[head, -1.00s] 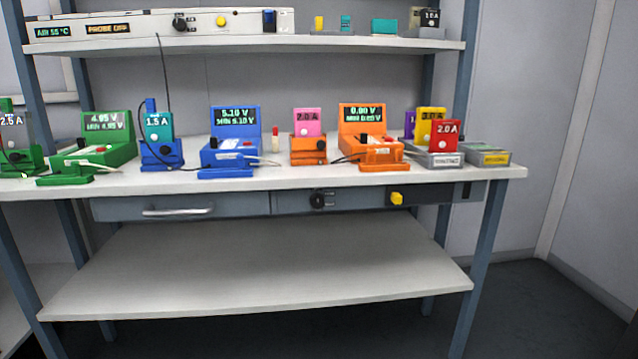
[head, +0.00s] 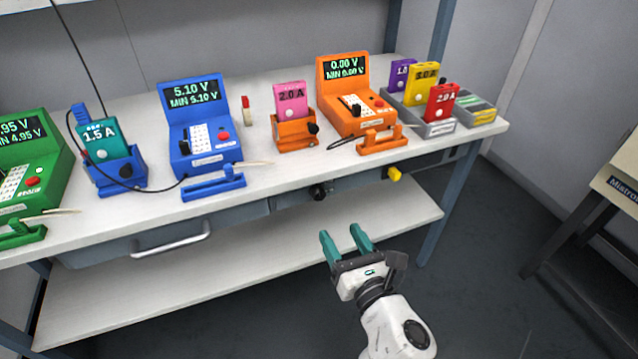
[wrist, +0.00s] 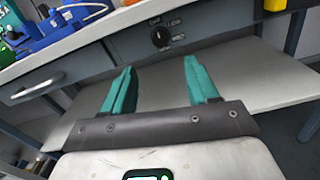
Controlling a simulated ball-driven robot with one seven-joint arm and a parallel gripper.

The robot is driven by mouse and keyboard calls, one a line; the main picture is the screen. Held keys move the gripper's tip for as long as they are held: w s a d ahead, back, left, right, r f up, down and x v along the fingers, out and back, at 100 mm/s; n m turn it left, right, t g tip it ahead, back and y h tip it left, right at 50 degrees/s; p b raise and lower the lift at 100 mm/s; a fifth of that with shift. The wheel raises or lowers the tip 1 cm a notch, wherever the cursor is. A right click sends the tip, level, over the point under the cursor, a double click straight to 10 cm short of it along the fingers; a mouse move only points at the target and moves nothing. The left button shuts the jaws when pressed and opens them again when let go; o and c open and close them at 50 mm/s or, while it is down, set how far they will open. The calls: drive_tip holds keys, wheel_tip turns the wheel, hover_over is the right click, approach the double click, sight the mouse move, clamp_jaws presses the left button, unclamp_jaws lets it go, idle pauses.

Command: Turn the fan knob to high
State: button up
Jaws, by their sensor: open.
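A round black knob (head: 319,192) sits on the grey front panel under the bench top, between the drawer handle and a yellow knob. In the wrist view this black knob (wrist: 160,36) has small labels around it, too small to read, and its setting cannot be told. My gripper (head: 341,234) is open and empty, with teal fingers, in front of and below the panel. In the wrist view my gripper (wrist: 159,66) points toward the panel, with the black knob beyond the gap between the fingertips. Nothing touches the knob.
The yellow knob (head: 393,174) is right of the black one. A drawer handle (head: 172,240) juts out at left. Orange (head: 383,139) and blue (head: 212,184) holders stand near the bench edge above. A lower shelf (head: 250,265) lies beneath. Floor in front is clear.

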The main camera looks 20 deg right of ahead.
sight(320, 198)
drive_tip(key=w, duration=1)
drive_tip(key=shift+w, duration=0.25)
drive_tip(key=c, duration=1)
